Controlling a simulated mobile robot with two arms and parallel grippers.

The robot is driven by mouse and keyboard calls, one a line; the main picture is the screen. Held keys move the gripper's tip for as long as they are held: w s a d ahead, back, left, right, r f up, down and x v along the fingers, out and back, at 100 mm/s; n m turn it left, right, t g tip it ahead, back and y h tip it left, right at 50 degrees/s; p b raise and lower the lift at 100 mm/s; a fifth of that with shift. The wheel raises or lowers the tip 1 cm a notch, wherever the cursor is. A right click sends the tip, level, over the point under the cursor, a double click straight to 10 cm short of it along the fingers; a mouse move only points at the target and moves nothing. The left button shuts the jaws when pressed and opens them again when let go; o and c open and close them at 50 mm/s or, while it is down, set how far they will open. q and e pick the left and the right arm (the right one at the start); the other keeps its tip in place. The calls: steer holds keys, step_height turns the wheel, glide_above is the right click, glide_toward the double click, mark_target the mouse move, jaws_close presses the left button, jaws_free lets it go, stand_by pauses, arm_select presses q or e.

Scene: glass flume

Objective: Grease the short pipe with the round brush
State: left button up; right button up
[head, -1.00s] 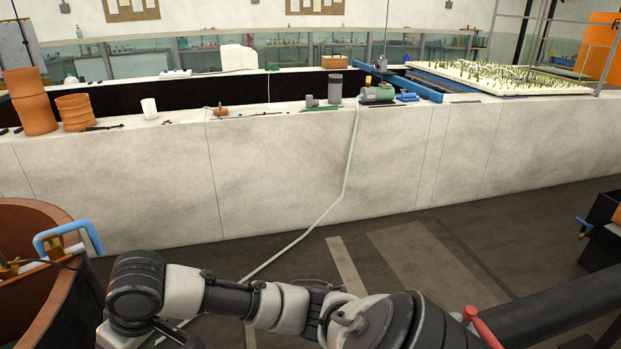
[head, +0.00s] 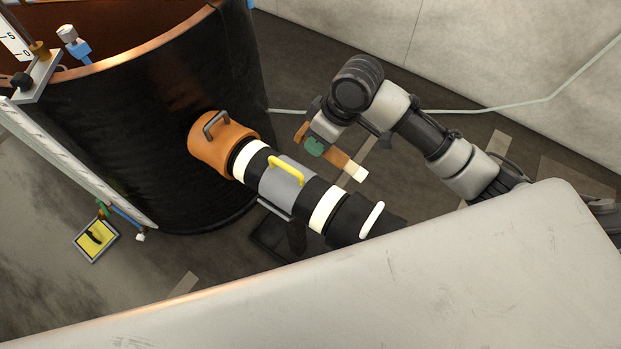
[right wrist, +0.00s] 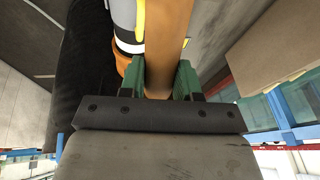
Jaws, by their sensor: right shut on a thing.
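My right gripper (head: 314,146) has green fingers shut on the brown handle of the round brush (head: 340,159). The brush's pale tip points down to the right in the head view. In the right wrist view the brush handle (right wrist: 168,40) runs between the green fingers (right wrist: 169,82). A pipe line leaves the black tank's side: an orange stub (head: 217,150), white rings, black parts and a grey section (head: 287,182) with a yellow handle. I cannot tell which part is the short pipe. The brush appears right of this line, with no contact visible. My left gripper is out of view.
The large black tank (head: 150,130) with a copper-coloured rim fills the upper left. A measuring scale (head: 85,165) runs down its side. A yellow tray (head: 96,239) lies on the floor at left. A pale hose (head: 500,107) crosses the floor by the wall.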

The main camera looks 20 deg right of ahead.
arm_select(q)
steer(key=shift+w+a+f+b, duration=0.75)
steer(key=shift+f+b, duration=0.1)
steer(key=shift+b, duration=0.15)
arm_select(e)
steer(key=s+a+f+n+g+h, duration=0.1)
steer(key=s+a+f+n+g, duration=0.1)
steer(key=f+n, duration=0.6)
steer(key=s+a+f+n+g+h, duration=0.1)
steer(key=s+a+f+n+g, duration=0.2)
steer(key=f+n, duration=0.5)
step_height(320, 180, down, 2)
steer(key=shift+s+a+f, duration=0.1)
steer(key=shift+s+a, duration=0.8)
steer(key=shift+a, duration=0.2)
arm_select(q)
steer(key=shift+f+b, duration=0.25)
steer(key=shift+b, duration=0.05)
arm_select(e)
steer(key=shift+f, duration=0.35)
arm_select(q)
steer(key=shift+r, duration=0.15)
arm_select(e)
steer(key=shift+w+a, duration=0.1)
steer(key=shift+w, duration=0.05)
arm_select(q)
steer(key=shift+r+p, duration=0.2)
steer(key=shift+p, duration=0.15)
